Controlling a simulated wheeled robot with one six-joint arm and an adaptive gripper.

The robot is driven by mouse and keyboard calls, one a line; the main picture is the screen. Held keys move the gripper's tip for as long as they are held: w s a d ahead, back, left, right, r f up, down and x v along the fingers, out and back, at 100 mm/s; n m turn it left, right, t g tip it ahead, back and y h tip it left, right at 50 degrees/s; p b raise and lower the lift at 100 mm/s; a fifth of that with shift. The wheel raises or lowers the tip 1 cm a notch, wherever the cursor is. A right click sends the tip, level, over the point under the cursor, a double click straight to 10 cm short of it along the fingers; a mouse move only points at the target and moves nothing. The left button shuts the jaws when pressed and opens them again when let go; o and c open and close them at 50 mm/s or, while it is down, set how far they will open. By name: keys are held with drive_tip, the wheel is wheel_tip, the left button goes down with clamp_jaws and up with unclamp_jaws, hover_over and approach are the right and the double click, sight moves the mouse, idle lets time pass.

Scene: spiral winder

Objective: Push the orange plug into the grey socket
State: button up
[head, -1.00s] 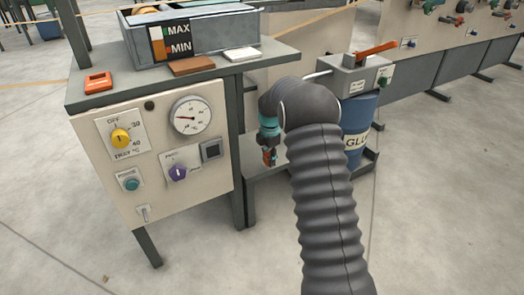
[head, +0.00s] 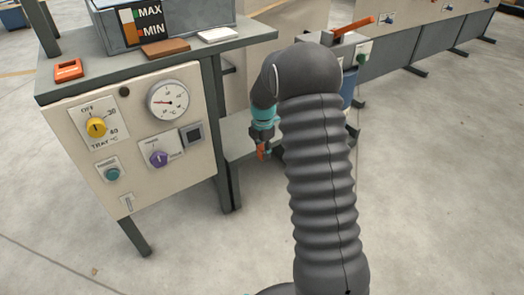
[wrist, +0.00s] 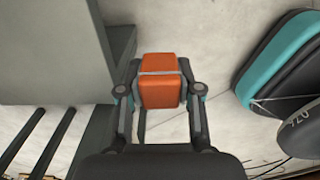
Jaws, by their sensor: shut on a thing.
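My gripper (head: 262,138) is shut on the orange plug (head: 263,152), which hangs below the fingers, to the right of the machine's front panel. In the wrist view the plug (wrist: 160,68) is an orange block with a grey band, held between the two fingers of my gripper (wrist: 160,88). The socket cannot be made out in the wrist view.
A low shelf (head: 240,148) lies behind my gripper. Floor is open in front.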

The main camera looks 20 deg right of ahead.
drive_tip(key=shift+s, duration=0.1)
drive_tip(key=shift+s+a+r+m+p, duration=0.15)
drive_tip(key=shift+s+a+m+p, duration=0.05)
drive_tip(key=shift+m, duration=0.35)
drive_tip(key=shift+s+a+r+m+p, duration=0.1)
drive_tip(key=shift+s+a+m+p, duration=0.1)
drive_tip(key=shift+m, duration=0.35)
drive_tip(key=s+a+r+m+p, duration=0.1)
drive_tip(key=s+a+m+p, duration=0.1)
drive_tip(key=s+m, duration=0.3)
drive_tip(key=s+a+r+m+p, duration=0.1)
drive_tip(key=s+m, duration=0.4)
drive_tip(key=m, duration=0.9)
drive_tip(key=shift+a+p, duration=0.55)
drive_tip(key=shift+a, duration=0.3)
drive_tip(key=shift+a+r, duration=0.1)
